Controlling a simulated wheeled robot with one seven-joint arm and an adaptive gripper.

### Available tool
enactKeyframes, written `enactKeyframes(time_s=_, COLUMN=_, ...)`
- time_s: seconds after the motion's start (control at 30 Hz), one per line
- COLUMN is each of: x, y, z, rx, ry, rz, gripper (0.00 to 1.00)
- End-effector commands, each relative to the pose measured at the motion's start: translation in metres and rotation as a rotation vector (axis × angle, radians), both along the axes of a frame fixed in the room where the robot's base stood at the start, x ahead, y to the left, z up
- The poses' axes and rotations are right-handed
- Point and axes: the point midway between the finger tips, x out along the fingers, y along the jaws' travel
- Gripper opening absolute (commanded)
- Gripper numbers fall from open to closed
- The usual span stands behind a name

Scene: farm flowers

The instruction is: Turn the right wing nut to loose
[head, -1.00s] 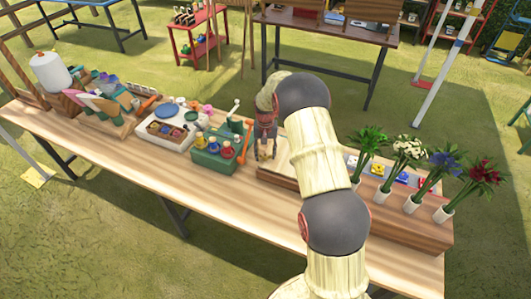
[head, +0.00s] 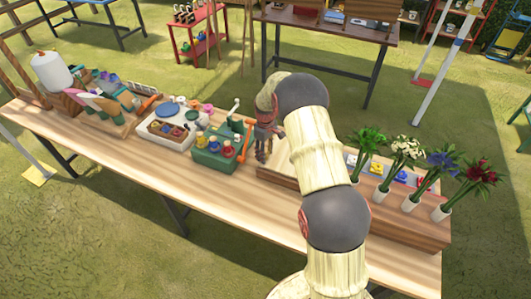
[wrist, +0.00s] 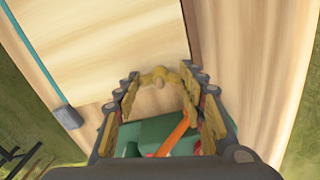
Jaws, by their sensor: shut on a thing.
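My gripper (head: 263,156) is low over the left end of the pale wooden board on the workbench, pointing down. In the wrist view my gripper (wrist: 160,80) has its fingers either side of a small yellow wing nut (wrist: 158,77). The wings spread across the gap between the fingertips, and the gripper is shut on it. The pale board (wrist: 100,50) lies beyond it. In the head view the wing nut is hidden by my gripper and arm. I cannot tell how tight it is.
A green box (head: 212,158) with coloured knobs and an orange handle (head: 246,141) stands close to the left of my gripper. Several potted flowers (head: 408,200) stand at the right. The bench front (head: 150,170) is clear. A white tray (head: 163,140) stands farther left.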

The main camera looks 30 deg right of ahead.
Motion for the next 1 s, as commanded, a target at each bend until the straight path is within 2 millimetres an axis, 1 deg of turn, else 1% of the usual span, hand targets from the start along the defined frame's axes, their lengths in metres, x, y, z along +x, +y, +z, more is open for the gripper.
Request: enactKeyframes(time_s=1.0, x=-0.0006, y=0.0001, z=-0.0008, rx=0.0, ry=0.001, rz=0.965, gripper=0.15)
